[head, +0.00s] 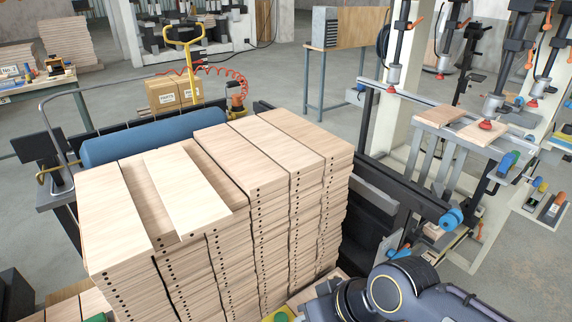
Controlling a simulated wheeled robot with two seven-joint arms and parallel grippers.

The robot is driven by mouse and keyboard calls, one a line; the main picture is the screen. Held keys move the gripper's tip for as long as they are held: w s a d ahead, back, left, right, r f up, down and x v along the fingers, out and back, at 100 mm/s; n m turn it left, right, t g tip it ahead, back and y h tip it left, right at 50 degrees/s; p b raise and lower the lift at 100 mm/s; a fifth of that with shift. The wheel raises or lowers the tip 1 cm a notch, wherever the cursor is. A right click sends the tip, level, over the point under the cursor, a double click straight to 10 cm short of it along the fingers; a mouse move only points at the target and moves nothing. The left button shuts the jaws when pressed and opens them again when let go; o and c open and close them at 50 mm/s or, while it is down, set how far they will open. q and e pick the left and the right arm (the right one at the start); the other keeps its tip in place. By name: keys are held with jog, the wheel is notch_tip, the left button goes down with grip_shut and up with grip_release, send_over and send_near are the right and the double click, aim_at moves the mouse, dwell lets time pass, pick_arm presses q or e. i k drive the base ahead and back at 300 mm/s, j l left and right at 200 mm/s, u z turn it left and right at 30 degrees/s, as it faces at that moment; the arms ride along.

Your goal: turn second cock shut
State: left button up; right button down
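Several small orange levers, which may be the cocks, show on the boring machine at the right. A third orange lever (547,19) is near the top right. I cannot tell which is the second cock, or whether any is open or shut. One of my arms (400,292) crosses the bottom right, and its gripper is out of view. My other gripper is not in view either.
Tall stacks of drilled boards (265,170) fill the middle foreground. A blue cylinder (150,140) lies behind them. The machine's rail with a blue end knob (452,218) stands right of the stacks. A yellow pallet jack (187,50) and cartons (165,95) stand behind.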

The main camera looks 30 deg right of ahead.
aim_at(392, 254)
jog(key=z, duration=2.1)
